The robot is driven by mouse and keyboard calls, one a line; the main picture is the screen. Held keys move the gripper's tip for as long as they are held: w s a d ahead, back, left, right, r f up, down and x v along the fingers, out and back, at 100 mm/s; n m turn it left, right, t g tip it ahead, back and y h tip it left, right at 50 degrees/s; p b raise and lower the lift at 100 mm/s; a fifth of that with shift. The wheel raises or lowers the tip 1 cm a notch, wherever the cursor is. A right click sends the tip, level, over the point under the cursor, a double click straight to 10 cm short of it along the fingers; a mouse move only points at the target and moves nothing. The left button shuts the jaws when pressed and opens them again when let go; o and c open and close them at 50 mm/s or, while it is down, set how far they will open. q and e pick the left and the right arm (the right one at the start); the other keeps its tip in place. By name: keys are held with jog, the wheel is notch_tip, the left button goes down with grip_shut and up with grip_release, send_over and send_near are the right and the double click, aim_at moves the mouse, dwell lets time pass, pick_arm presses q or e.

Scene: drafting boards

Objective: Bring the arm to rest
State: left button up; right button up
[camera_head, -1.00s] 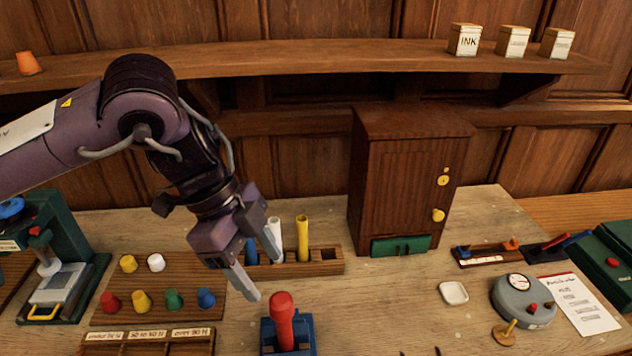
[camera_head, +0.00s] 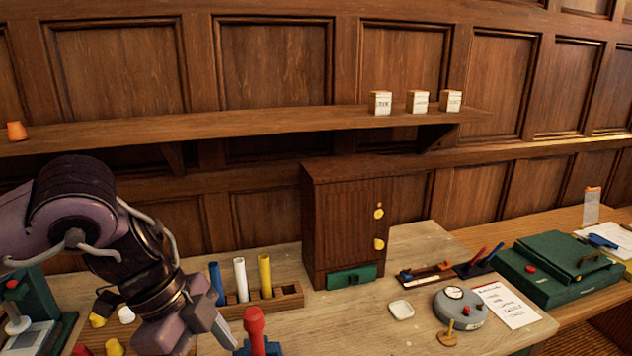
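My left arm (camera_head: 75,205) comes in from the left, bent down at a purple and black joint. Its gripper (camera_head: 215,332) is low in the view, just left of the red-handled tool (camera_head: 254,325) in its blue stand. One pale finger shows beside the tool's handle; the other finger is not clear, so I cannot tell how far it is open. I see nothing held in it. My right arm and gripper are not in view.
A rack (camera_head: 288,295) with blue, white and yellow rolls stands behind the gripper. A brown cabinet (camera_head: 345,220) is right of it. A grey dial device (camera_head: 460,305), a white dish (camera_head: 401,310) and a green case (camera_head: 555,265) lie farther right. A shelf (camera_head: 250,125) spans above.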

pick_arm(q)
jog(key=d+f+m+t+h, duration=0.1)
jog(key=d+f+m+h, duration=0.15)
jog(key=d, duration=0.55)
jog(key=d+f+m+t+h, duration=0.1)
jog(key=d+f+m+h, duration=0.15)
jog(key=d, duration=0.65)
jog(key=d+r+n+t+h, duration=0.3)
jog(key=d+r+n+t, duration=0.1)
jog(key=d, duration=0.3)
jog(key=w+a+f+n+t+y, duration=0.3)
jog(key=a+n, duration=0.3)
jog(key=a, duration=0.1)
jog(key=w+a+f+n+t+y, duration=0.2)
jog(key=w+a+f+n+y, duration=0.15)
jog(key=a+n, duration=0.25)
jog(key=s+a+f+n+g+y, duration=0.6)
jog(key=s+a+f+n+g, duration=0.1)
jog(key=s+a+f, duration=0.9)
notch_tip(320, 180, down, 30)
jog(key=g+b, duration=0.1)
jog(key=g, duration=0.1)
jog(key=s+a+f, duration=0.2)
jog(key=s+f, duration=0.7)
jog(key=s, duration=0.1)
jog(key=s+a+f, duration=0.2)
jog(key=s+f, duration=0.8)
jog(key=shift+f+m+g+b, duration=0.3)
jog(key=shift+m+g+b, duration=0.1)
